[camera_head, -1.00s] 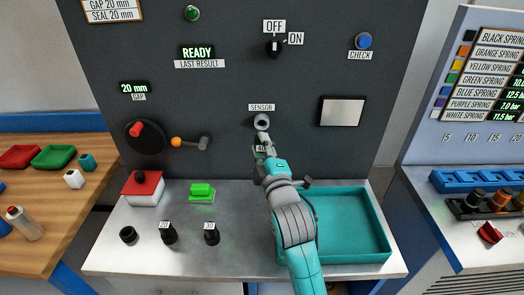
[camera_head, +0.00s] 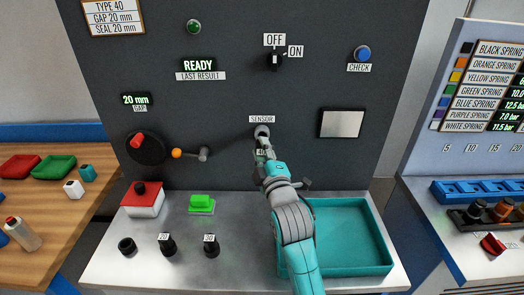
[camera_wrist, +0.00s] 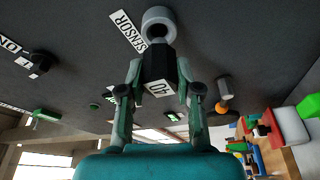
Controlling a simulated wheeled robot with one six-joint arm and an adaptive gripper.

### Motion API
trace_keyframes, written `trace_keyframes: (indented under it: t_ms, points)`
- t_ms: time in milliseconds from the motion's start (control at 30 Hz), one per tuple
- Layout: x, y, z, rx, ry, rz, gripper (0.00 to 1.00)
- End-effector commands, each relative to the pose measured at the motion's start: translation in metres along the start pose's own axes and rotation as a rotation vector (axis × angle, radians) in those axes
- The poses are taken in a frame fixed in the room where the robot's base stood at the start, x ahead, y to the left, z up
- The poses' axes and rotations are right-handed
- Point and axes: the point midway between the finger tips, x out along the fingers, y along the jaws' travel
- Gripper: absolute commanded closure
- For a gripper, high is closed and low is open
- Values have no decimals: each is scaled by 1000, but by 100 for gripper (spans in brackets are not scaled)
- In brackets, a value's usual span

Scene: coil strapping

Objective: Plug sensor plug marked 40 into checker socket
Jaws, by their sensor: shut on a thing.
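The sensor plug marked 40 (camera_wrist: 158,62) is black with a white label and is held between the fingers of my gripper (camera_wrist: 158,82). The label also shows small in the head view (camera_head: 260,152). The checker socket (camera_head: 262,131) is a grey ring under the SENSOR sign on the dark panel. In the wrist view the socket (camera_wrist: 158,17) lies straight beyond the plug's front end, which overlaps the ring's lower edge in the picture. I cannot tell whether the plug's tip is inside the socket or just in front of it.
Plugs marked 20 (camera_head: 167,245) and 30 (camera_head: 210,245) and a black part (camera_head: 127,247) stand on the bench. A teal tray (camera_head: 345,240) lies under my arm at right. A gap gauge lever (camera_head: 180,153) projects at left. The OFF/ON switch (camera_head: 275,61) is above the socket.

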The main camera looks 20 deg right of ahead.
Motion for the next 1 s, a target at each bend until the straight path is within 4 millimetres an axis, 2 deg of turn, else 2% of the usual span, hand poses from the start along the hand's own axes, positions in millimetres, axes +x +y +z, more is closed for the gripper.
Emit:
trace_keyframes:
  t_ms: [633,1000]
  points:
    - [1,0,0,0,0,0,100]
    - [9,0,2,0,0,0,100]
